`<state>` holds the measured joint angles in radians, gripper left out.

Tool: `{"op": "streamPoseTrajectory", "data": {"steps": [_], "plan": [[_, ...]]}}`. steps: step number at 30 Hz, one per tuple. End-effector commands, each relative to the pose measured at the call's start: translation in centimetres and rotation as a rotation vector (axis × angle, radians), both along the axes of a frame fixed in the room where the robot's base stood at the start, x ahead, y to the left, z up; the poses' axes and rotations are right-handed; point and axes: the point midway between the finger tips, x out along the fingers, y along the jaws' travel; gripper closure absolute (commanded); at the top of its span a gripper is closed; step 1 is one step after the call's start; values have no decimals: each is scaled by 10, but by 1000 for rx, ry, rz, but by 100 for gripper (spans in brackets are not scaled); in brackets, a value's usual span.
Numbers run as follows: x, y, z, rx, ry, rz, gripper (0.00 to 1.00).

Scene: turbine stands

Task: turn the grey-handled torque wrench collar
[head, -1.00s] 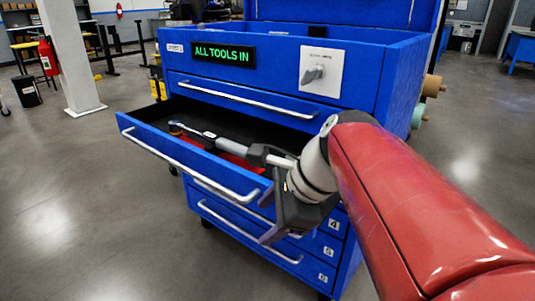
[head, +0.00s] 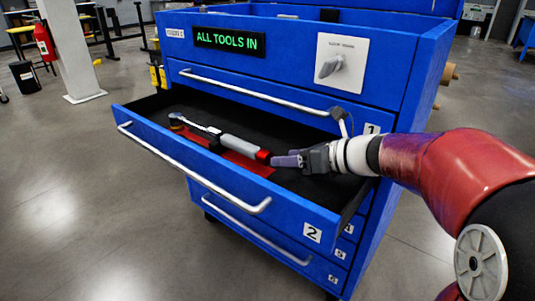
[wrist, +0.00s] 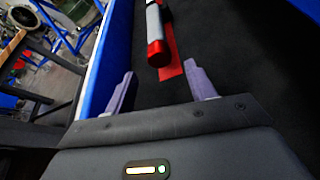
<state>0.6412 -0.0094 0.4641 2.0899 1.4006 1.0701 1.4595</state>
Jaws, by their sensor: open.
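The grey-handled torque wrench (head: 235,146) lies in the open drawer, with its ratchet head at the left and a red collar end (head: 263,157) at the right. In the wrist view its grey handle and red end (wrist: 157,50) lie ahead of the fingers, nearer the left drawer wall. My gripper (head: 280,160) is inside the drawer at the red end of the wrench. In the wrist view my gripper (wrist: 160,88) has its two purple fingers spread, with nothing between them.
The open drawer (head: 190,160) has a dark liner and a red patch (head: 245,165) under the wrench. Its front wall and handle stand close to my gripper. The blue cabinet (head: 300,60) rises behind, with a sign reading "ALL TOOLS IN" (head: 229,41) and a grey rotary switch (head: 330,66).

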Motion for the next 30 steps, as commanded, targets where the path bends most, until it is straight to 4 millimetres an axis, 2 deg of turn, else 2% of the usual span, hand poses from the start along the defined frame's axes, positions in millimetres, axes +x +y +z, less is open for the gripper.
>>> {"op": "streamPoseTrajectory", "data": {"steps": [3, 9, 21, 30], "plan": [[10, 17, -9, 0, 2, 4, 45], [23, 38, -19, -2, 1, 4, 45], [28, 46, -21, -3, -1, 3, 45], [27, 45, -21, -3, -1, 3, 84]]}}
